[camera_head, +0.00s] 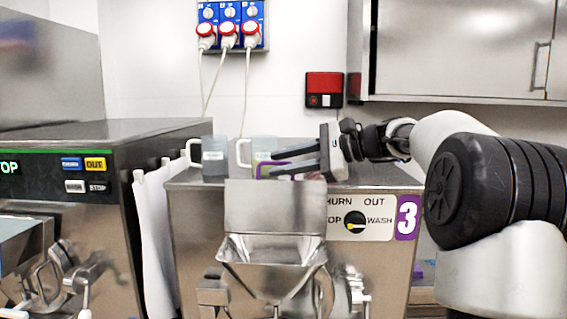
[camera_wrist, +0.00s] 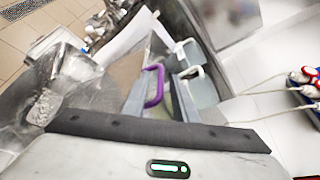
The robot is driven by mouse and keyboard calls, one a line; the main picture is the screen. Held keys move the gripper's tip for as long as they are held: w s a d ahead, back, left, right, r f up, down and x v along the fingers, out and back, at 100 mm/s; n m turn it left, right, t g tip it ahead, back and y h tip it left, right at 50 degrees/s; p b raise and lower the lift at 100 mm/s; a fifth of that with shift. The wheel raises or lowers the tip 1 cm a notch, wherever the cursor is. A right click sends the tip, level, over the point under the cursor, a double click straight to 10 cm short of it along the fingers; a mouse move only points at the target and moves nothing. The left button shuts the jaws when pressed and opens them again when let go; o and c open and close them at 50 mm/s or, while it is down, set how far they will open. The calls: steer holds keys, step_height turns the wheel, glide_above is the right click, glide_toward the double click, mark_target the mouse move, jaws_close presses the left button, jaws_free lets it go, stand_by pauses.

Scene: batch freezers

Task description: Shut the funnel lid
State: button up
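The funnel lid (camera_head: 275,205) is a flat metal plate standing upright behind the funnel (camera_head: 272,262) on the front of machine number 3. The funnel's mouth is uncovered. My gripper (camera_head: 276,162) is above and behind the lid's top edge, over the machine top, its fingers pointing left. In the wrist view, shiny metal of the funnel area (camera_wrist: 72,78) lies at the left, beside the fingers; the lid's outline is hard to tell there.
Two grey mugs with white handles (camera_head: 213,157) (camera_head: 262,150) stand on the machine top (camera_head: 345,178). A purple handle (camera_wrist: 154,86) is close to the fingers, partly hidden by them in the head view. A control panel (camera_head: 357,222) is right of the lid. Another machine (camera_head: 75,165) stands left.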

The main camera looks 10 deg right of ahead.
jaws_close()
stand_by(1.4)
